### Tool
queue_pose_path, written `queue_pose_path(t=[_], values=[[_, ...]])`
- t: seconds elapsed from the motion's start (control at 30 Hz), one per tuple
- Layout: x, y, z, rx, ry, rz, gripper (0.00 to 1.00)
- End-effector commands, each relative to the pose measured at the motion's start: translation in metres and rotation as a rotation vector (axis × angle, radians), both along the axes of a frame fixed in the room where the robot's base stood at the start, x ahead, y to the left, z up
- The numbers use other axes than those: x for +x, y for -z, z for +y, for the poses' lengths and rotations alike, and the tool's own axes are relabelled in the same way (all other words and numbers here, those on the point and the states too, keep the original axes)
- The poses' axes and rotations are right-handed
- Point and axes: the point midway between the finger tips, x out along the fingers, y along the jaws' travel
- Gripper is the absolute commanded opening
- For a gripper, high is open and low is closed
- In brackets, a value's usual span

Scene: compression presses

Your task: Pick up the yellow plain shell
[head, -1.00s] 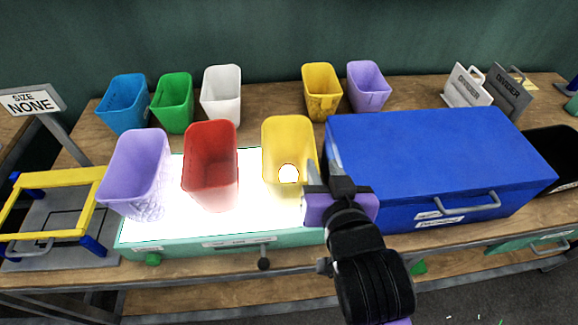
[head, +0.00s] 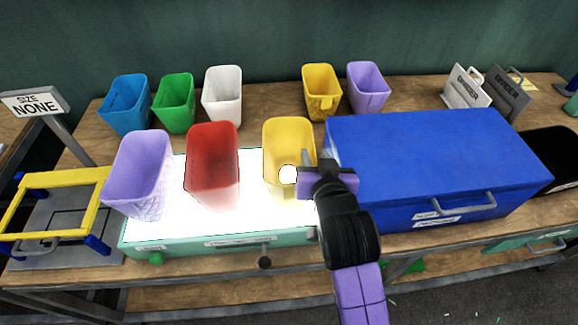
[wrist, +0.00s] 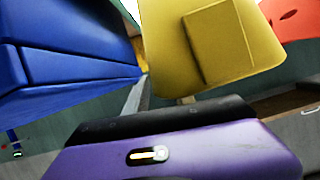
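A yellow shell (head: 290,138) stands upright on the bright white top of a teal box, right of a red shell (head: 212,165). A round bright spot shows low on its front. In the wrist view the yellow shell (wrist: 170,40) is close and tilted, with a raised square panel on one face. A second yellow shell (head: 322,88) stands at the back with a tab on its front. Contact is unclear.
A large blue box (head: 435,150) stands close on the right of my gripper. A lilac shell (head: 140,170) stands left of the red one. Blue, green, white and lilac shells line the back. The teal box (head: 200,236) has a front edge with knobs.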

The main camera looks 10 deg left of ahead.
Motion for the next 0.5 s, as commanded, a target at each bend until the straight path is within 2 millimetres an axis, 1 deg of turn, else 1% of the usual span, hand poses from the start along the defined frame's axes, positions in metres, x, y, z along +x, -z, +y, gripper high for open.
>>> queue_pose_path(t=[0.07, 0.2, 0.23, 0.5], values=[[-0.0003, 0.0001, 0.0, 0.0, 0.0, 0.0, 0.3], [-0.0003, 0.0001, -0.0002, 0.0, 0.0, 0.0, 0.03], [-0.0004, 0.0, -0.0001, 0.0, 0.0, 0.0, 0.0], [-0.0006, 0.0001, -0.0001, 0.0, 0.0, 0.001, 0.0]])
